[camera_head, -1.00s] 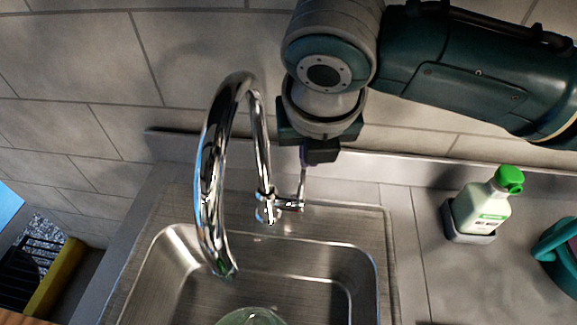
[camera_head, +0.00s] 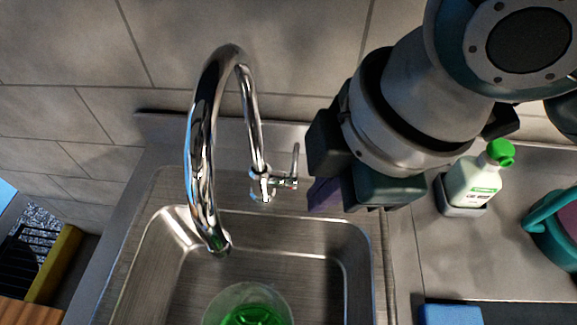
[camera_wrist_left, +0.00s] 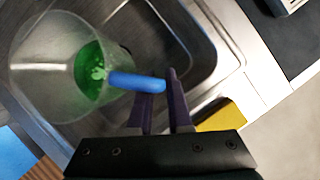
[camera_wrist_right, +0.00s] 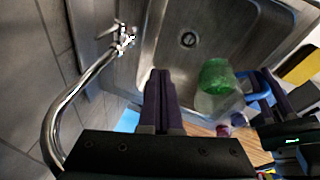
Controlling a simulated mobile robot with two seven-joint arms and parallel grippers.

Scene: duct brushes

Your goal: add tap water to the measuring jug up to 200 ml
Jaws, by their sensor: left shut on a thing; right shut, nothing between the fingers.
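The clear measuring jug (camera_head: 222,299) is at the bottom of the head view, in or over the sink below the tap spout, with green contents. My left gripper (camera_wrist_left: 160,82) is shut on its blue handle (camera_wrist_left: 137,82); it also shows in the right wrist view (camera_wrist_right: 268,82). The jug's scale cannot be read. The chrome tap (camera_head: 203,150) arches over the sink, and its thin lever (camera_head: 296,162) points up. No stream shows at the spout. My right gripper (camera_head: 325,195) is shut and empty, right of the lever and apart from it.
The steel sink (camera_head: 345,240) has a drain (camera_wrist_right: 189,40). On the counter at right stand a green-capped bottle (camera_head: 474,183) in a holder, a teal container (camera_head: 555,230) and a blue item (camera_head: 452,315). A yellow item (camera_head: 55,262) lies left of the sink. The tiled wall is behind.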

